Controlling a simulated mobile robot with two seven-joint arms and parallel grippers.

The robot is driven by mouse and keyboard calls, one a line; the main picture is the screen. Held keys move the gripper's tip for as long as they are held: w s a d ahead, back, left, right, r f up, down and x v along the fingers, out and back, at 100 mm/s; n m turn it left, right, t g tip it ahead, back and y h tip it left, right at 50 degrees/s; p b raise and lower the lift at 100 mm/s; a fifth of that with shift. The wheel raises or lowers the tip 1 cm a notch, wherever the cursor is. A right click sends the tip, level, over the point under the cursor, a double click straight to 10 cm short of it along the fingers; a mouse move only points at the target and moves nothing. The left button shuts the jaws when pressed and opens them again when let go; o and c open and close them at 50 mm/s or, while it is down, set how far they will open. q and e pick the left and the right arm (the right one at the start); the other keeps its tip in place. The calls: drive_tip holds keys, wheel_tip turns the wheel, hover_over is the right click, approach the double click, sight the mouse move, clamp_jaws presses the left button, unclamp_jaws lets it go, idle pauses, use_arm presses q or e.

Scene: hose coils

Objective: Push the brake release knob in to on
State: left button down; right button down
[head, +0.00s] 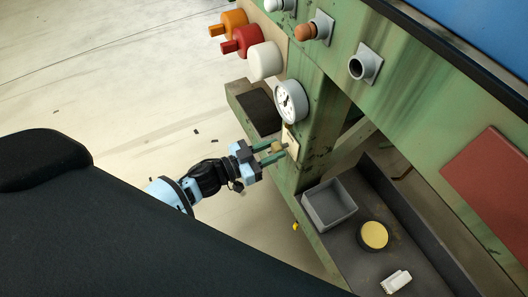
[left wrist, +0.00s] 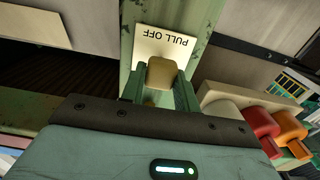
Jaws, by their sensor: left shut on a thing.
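The brake release knob is a small tan block. It shows between the green fingers in the left wrist view (left wrist: 162,73), in front of a cream plate (left wrist: 180,45) reading "PULL OFF", upside down in that view. In the head view the knob (head: 277,147) sits low on the green machine post, below the round gauge. My left gripper (head: 281,151) is shut on the knob, one finger on either side. The knob's shaft and its depth against the plate are hidden or too small to judge. My right gripper is in neither view.
A white-faced gauge (head: 290,102) is just above my left gripper. White, red (head: 241,40) and orange knobs stick out at upper left. A grey bin (head: 330,204), a yellow-topped round tin (head: 374,235) and a white item (head: 396,281) lie on the shelf. Open floor is at left.

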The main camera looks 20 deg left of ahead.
use_arm(q)
drive_tip(key=shift+w+d+r, duration=0.1)
drive_tip(key=shift+w+d, duration=0.1)
drive_tip(key=shift+w, duration=0.15)
drive_tip(key=c, duration=1)
unclamp_jaws()
drive_tip(key=shift+d, duration=0.1)
drive_tip(key=shift+c, duration=0.2)
drive_tip(key=v, duration=0.8)
